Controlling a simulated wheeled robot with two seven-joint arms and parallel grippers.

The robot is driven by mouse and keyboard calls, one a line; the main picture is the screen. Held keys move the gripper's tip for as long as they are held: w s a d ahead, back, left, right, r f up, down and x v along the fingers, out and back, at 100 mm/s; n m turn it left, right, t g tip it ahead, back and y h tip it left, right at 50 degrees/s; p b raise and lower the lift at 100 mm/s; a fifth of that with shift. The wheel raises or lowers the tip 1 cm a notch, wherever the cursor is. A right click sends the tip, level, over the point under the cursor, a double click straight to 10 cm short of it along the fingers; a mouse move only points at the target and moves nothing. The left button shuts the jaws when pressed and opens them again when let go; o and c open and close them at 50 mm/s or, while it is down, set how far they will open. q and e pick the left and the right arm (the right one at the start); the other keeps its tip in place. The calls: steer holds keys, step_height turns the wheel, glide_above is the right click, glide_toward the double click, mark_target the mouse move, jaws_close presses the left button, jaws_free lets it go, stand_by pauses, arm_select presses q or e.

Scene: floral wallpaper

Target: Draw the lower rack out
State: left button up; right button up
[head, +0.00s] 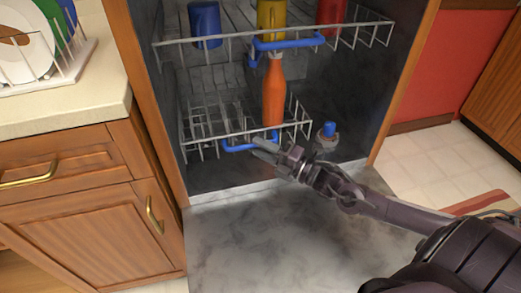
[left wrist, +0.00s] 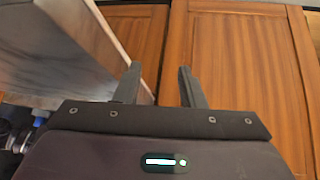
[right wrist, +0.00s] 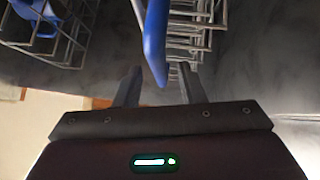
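The lower rack (head: 205,120) is a grey wire basket inside the open dishwasher, with a blue handle (head: 238,148) along its front. My right gripper (head: 262,150) is at the right end of that handle. In the right wrist view, the blue handle (right wrist: 156,42) reaches down between the two open fingers (right wrist: 158,85); I cannot tell whether they touch it. An orange bottle (head: 273,95) stands upright at the lower rack. My left gripper (left wrist: 158,82) is open and empty in front of wooden cabinet doors, outside the head view.
The upper rack (head: 220,42) holds blue, yellow and red cups and has its own blue handle (head: 288,43). The dishwasher door (head: 250,235) lies open, its surface clear. A blue-topped item (head: 328,132) is right of the lower rack. A wooden cabinet (head: 80,200) stands at left.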

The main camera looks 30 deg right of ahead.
steer(key=shift+w+a, duration=0.2)
steer(key=shift+w, duration=0.1)
steer(key=shift+c, duration=0.4)
jaws_close()
